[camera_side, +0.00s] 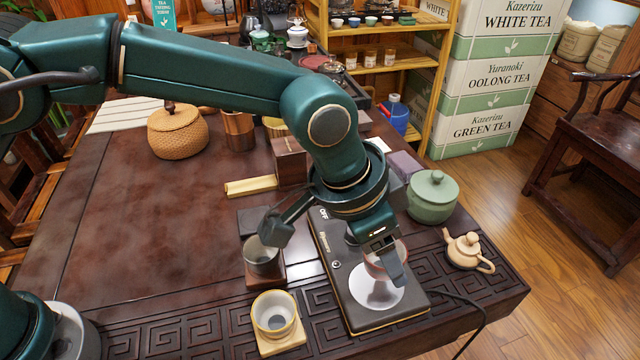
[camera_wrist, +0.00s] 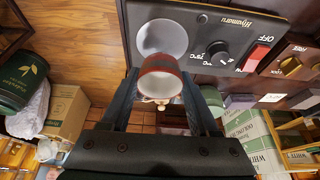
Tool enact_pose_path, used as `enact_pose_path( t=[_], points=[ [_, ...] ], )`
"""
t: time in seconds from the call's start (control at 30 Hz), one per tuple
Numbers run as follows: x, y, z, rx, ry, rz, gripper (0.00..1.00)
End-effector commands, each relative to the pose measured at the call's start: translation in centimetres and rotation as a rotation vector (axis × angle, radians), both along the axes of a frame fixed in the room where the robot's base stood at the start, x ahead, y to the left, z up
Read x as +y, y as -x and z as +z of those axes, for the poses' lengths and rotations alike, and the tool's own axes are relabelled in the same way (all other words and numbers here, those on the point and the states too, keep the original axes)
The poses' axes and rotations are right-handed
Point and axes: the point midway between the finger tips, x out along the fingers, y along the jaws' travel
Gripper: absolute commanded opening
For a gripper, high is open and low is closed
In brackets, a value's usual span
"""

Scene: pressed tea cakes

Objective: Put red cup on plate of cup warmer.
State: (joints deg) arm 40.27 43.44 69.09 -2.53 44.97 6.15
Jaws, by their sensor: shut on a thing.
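The red cup (camera_wrist: 160,78) is between the two fingers of my gripper (camera_wrist: 160,92) in the wrist view, its pale inside partly showing. In the side view the red cup (camera_side: 374,266) is partly hidden behind a finger of my gripper (camera_side: 388,268). The cup warmer (camera_side: 340,262) is a dark flat box on the table, with a round white plate (camera_side: 377,297). The plate also shows beside the cup in the wrist view (camera_wrist: 162,36). The cup is over the far part of the plate; whether it touches the plate I cannot tell.
A green lidded jar (camera_side: 432,198) and a small tan teapot (camera_side: 466,250) stand right of the warmer. A pale cup (camera_side: 274,316) and a grey cup (camera_side: 261,262) stand on wooden coasters to its left. A cable runs off the table's front edge.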

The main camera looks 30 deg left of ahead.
Motion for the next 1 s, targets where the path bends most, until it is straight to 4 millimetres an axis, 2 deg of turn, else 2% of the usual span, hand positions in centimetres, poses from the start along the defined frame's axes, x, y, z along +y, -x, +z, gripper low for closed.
enact_pose_path(
  t=[0.1,0.2,0.6,0.63,0.7,1.0],
  points=[
    [0.1,0.1,-2.0,0.005,-0.004,0.001,0.07],
    [0.1,0.0,-2.9,0.002,-0.002,0.001,0.07],
    [0.1,0.0,-3.4,0.0,-0.001,0.001,0.07],
    [0.1,0.0,-3.4,0.0,-0.001,0.001,0.65],
    [0.1,0.0,-3.4,0.0,0.0,0.001,0.91],
    [0.1,0.0,-3.3,0.0,0.0,0.001,0.91]
  ],
)
